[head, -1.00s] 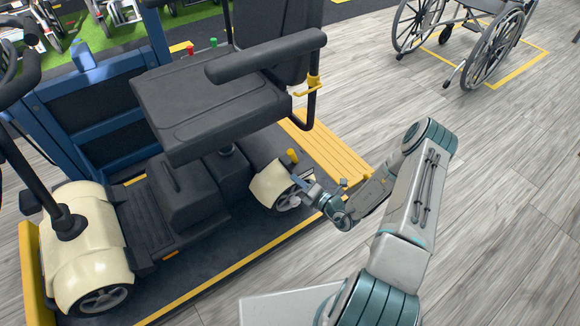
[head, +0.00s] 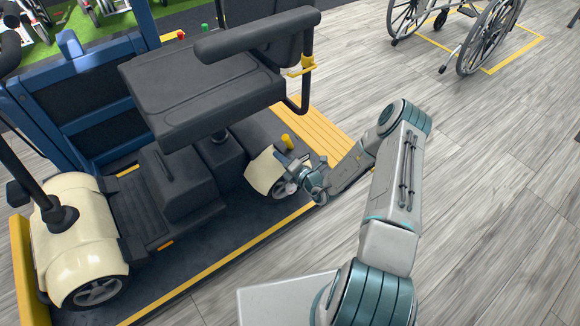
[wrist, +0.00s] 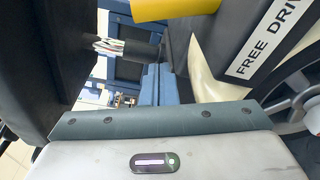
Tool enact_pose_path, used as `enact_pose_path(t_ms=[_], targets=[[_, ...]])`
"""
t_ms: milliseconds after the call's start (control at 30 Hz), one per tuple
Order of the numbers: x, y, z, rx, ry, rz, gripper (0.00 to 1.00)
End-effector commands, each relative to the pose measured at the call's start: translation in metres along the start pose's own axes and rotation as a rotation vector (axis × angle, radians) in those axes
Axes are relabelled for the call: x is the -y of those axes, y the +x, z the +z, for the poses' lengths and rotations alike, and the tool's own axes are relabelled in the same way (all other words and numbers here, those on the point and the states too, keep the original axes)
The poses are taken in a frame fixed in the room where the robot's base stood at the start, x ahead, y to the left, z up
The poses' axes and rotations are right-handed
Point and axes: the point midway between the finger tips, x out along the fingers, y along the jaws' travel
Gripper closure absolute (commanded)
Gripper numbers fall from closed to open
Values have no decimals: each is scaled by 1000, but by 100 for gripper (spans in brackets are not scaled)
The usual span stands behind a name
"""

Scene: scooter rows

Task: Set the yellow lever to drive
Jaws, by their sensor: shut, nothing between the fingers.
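The yellow lever (head: 286,141) stands up at the rear of the cream and black scooter (head: 80,240), just above the rear wheel. It also shows large at the top of the wrist view (wrist: 175,8), cut off by the frame edge. A white label (wrist: 268,40) reading "FREE DRI…" is beside it, the rest cut off. My gripper (head: 283,160) is shut and empty, just below the lever in the head view. Its fingers (wrist: 160,85) also show in the wrist view, below the yellow lever. I cannot tell whether they touch the lever.
The scooter's seat (head: 200,85) and armrest (head: 258,35) overhang to the left of my arm. A blue frame (head: 95,110) stands behind the scooter. A yellow ramp (head: 315,125) lies beyond the gripper. A wheelchair (head: 470,30) is at upper right. The grey floor on the right is clear.

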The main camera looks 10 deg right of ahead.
Motion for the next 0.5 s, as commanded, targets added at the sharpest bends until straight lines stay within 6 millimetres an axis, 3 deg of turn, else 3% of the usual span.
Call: enact_pose_path(t_ms=[133,300,500], targets=[[2,32,-2,-2,-3,3,100],[2,18,26,2,-3,0,100],[0,14,37,-1,0,0,100]])
